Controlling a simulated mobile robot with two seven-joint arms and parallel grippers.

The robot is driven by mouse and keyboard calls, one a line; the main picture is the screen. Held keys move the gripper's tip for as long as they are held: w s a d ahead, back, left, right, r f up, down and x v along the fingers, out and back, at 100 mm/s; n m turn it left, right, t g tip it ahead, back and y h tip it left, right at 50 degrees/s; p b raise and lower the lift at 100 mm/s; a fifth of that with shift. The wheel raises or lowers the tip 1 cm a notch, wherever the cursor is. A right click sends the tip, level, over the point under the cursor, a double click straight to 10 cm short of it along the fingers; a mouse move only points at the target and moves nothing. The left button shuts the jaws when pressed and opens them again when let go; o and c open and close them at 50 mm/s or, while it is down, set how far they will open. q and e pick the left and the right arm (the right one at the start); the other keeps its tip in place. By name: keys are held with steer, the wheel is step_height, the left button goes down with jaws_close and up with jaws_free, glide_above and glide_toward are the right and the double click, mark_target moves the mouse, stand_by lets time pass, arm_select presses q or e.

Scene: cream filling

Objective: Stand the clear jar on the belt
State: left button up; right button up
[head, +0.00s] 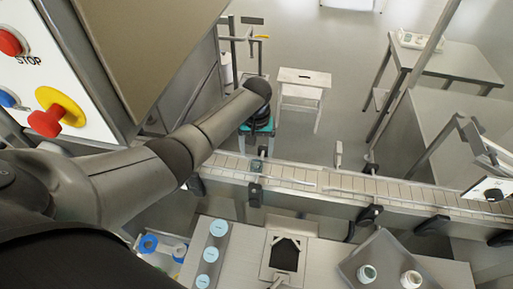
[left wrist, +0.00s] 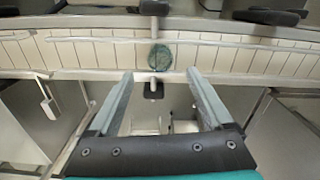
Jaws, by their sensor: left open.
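The clear jar (left wrist: 160,57) shows in the left wrist view as a round, greenish see-through shape on the pale slatted belt (left wrist: 95,56). It looks upright, seen from above, close to the near rail. My left gripper (left wrist: 160,74) is open, with its two grey fingers apart and the jar just beyond their tips, apart from them. In the head view the left gripper (head: 260,138) is at the belt's far edge, and the belt (head: 335,184) runs across to the right. The jar is small and hard to make out there. My right gripper is not in view.
A grey tray (head: 350,268) holding two small jars stands at the front right. Round pale-blue lids (head: 217,228) lie in a row on the near table. Black rail clamps (head: 370,215) line the belt. A white stool (head: 303,78) stands behind it.

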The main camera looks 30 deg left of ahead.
arm_select(q)
step_height(320, 180, up, 5)
steer(key=shift+r+p, duration=0.1)
steer(key=shift+p, duration=0.85)
